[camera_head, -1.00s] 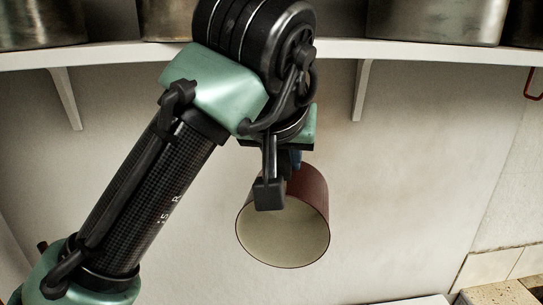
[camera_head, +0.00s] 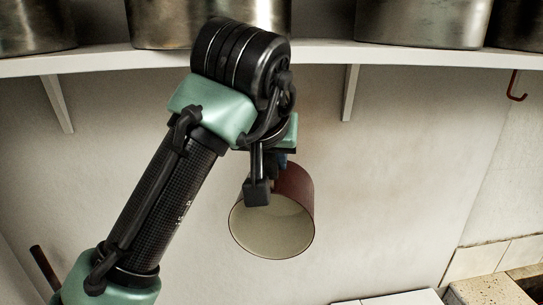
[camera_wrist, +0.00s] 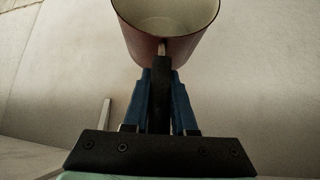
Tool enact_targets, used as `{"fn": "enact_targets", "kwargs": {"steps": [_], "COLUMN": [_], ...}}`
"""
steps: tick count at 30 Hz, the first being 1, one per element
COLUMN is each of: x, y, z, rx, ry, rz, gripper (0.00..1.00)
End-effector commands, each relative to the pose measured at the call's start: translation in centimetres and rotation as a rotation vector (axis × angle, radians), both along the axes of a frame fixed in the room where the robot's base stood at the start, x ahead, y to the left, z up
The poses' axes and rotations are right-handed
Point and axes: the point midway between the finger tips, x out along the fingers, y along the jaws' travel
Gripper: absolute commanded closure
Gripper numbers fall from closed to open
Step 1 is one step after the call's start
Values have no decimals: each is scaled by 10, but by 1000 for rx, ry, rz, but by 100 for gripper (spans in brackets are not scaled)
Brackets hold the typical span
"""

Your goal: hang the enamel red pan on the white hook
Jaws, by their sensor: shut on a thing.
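The red pan (camera_head: 295,190) has a dark red outside and a pale cream inside. It hangs in the air in front of the wall, its open mouth facing the head camera and tilted downward. My gripper (camera_head: 268,175) is shut on it at its upper side. In the wrist view, the fingers (camera_wrist: 160,75) close on a narrow piece, apparently the handle, below the pan's wall (camera_wrist: 165,46). The fingers partly hide the grip. I cannot make out a white hook in either view.
A white shelf (camera_head: 400,53) with several metal pots (camera_head: 420,20) runs above, with brackets (camera_head: 350,92) below it. A red hook (camera_head: 517,86) hangs under the shelf at right. Tiles (camera_head: 480,260) and a stone ledge (camera_head: 490,291) are at lower right. The wall right of the pan is clear.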

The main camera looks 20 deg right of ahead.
Motion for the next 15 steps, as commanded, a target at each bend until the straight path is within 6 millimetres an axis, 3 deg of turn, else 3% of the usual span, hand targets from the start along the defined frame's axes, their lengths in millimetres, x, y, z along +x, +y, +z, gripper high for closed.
{"fn": "enact_targets", "kwargs": {"steps": [13,14,15], "x": [1,1,1], "y": [-1,-1,-1], "z": [7,7,7], "rx": [-9,-9,-9], "ry": [-16,-16,-16], "rz": [-1,-1,-1], "gripper": [100,70,63]}}
